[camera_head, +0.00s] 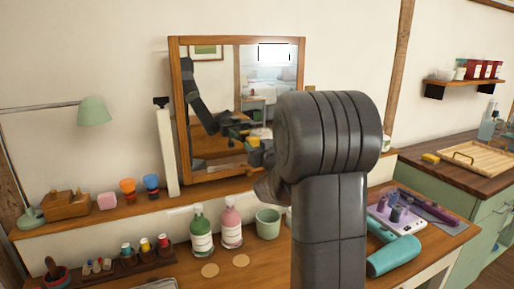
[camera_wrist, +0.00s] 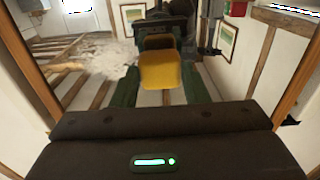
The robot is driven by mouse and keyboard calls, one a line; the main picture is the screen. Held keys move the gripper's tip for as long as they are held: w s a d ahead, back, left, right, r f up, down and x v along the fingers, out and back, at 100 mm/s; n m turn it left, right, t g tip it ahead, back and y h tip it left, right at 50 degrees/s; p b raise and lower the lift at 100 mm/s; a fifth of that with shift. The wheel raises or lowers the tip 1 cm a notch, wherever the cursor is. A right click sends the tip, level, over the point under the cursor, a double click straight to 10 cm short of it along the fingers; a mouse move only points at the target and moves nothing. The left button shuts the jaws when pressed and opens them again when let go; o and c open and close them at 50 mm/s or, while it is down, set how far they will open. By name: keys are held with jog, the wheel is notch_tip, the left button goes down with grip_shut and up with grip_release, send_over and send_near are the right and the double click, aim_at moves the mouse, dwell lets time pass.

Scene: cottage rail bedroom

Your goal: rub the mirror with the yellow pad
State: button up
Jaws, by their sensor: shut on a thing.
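The mirror (camera_head: 215,110) has a wooden frame and stands upright on the shelf against the wall. My gripper (camera_wrist: 160,82) is in front of it, shut on the yellow pad (camera_wrist: 160,71). The wrist view looks into the mirror glass (camera_wrist: 95,60), and the pad's reflection shows just beyond the pad. In the head view my arm hides most of the gripper, and the yellow visible there may be pad or reflection. The pad is very close to the glass; I cannot tell whether it touches.
Green (camera_head: 202,232) and pink (camera_head: 230,225) bottles and a pale green cup (camera_head: 268,222) stand below the mirror. A teal hairdryer (camera_head: 394,256) lies at right. Another yellow block (camera_head: 430,158) lies on the right counter.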

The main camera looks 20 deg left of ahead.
jog(key=shift+x, duration=0.8)
jog(key=w+d+p, duration=0.4)
jog(key=w+d, duration=0.3)
jog(key=w, duration=0.1)
jog(key=shift+w+d+p, duration=0.15)
jog(key=shift+w+p, duration=0.15)
jog(key=shift+p, duration=0.05)
dwell(0.8)
jog(key=shift+s, duration=0.1)
